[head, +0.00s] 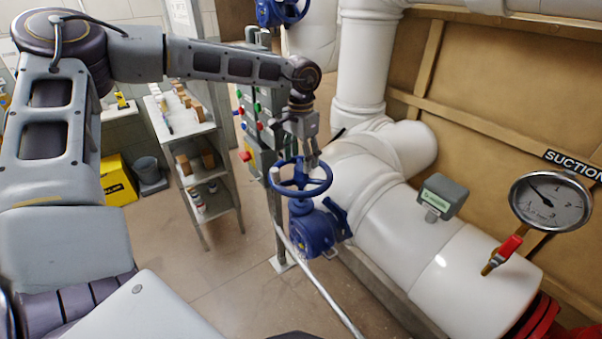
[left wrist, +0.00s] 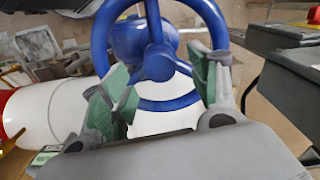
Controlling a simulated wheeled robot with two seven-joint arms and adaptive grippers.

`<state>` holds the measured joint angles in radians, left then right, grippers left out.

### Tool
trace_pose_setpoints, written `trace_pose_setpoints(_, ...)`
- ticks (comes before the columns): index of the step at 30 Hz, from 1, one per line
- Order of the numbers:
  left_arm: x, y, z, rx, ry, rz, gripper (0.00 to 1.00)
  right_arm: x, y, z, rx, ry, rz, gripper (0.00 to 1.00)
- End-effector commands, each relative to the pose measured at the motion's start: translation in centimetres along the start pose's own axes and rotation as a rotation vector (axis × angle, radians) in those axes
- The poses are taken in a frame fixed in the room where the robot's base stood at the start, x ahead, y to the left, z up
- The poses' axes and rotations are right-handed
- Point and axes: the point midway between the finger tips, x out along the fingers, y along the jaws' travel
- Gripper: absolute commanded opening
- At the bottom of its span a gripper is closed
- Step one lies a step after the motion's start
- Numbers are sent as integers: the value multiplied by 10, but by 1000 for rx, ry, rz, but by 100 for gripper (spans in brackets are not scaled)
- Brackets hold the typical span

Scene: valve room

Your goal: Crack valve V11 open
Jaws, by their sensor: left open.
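A blue handwheel (head: 301,190) sits on a blue valve body (head: 313,230) beside the large white pipe; no V11 label is readable. In the left wrist view the same handwheel (left wrist: 159,63) fills the upper middle, with its hub, spokes and rim showing. My left gripper (head: 314,154) is above the far part of the wheel, fingers pointing down. In the left wrist view my left gripper (left wrist: 165,85) is open, its green-padded fingers on either side of the hub and lower rim. I cannot tell whether they touch the wheel. My right gripper is out of view.
A white pipe (head: 395,225) runs along the right, with a pressure gauge (head: 550,202) and a red-handled small valve (head: 507,249). A panel with coloured buttons (head: 258,125) stands behind the wheel. A shelf rack (head: 205,165) and yellow box (head: 116,181) stand left. Floor between is clear.

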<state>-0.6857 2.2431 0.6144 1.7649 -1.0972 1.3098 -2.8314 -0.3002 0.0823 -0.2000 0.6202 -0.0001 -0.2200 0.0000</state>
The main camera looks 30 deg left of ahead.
Motion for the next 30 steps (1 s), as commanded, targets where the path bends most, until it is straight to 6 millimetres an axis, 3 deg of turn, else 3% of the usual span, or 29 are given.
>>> trace_pose_setpoints(30, 47, 0, 0, 0, -1, 0, 61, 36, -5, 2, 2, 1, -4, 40)
